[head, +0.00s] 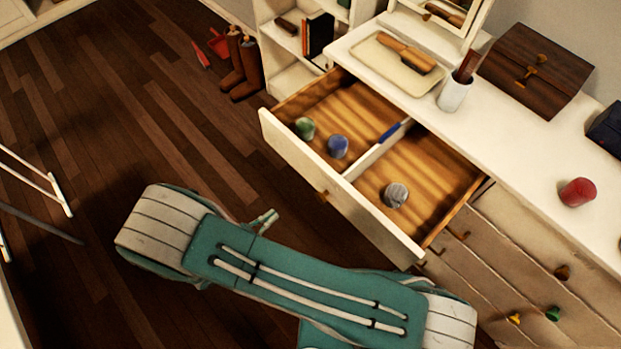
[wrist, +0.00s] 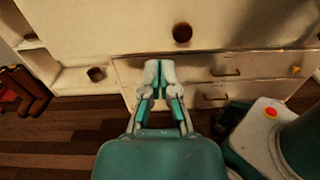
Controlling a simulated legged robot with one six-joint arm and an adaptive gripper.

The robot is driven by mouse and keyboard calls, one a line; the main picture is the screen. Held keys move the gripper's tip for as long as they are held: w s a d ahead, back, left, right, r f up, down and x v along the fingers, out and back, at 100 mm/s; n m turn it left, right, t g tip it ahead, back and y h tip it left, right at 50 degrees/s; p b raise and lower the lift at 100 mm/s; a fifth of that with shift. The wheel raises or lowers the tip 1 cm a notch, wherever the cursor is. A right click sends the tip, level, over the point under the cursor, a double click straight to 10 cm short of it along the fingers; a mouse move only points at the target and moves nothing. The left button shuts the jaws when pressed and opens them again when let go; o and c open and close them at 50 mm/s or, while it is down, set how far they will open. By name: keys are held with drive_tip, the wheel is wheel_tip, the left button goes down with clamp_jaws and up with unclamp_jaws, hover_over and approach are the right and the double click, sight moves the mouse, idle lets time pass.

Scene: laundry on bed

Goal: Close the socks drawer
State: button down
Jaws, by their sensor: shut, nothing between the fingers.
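The socks drawer (head: 345,212) stands pulled out from the white dresser in the head view. Inside are a green-and-white sock ball (head: 305,128) and a blue one (head: 338,147) left of the divider, and a grey one (head: 396,195) to the right. In the wrist view, the pale drawer front (wrist: 110,28) with its round dark knob (wrist: 182,33) fills the top. My gripper (wrist: 160,68) is shut and empty, just below and left of the knob in that picture. I cannot tell whether it touches the front. My teal arm hides part of the floor before the drawer.
The dresser top (head: 490,140) holds a tray (head: 385,72) with a brush, a white cup (head: 454,95), a wooden box (head: 535,68) and a red candle-like item (head: 577,192). Brown boots (head: 240,65) stand by a shelf. A white rack (head: 45,185) is at left. Floor between is clear.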

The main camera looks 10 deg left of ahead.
sight(318, 178)
drive_tip(key=x, duration=1.3)
drive_tip(key=shift+w+d, duration=0.2)
drive_tip(key=shift+w, duration=0.15)
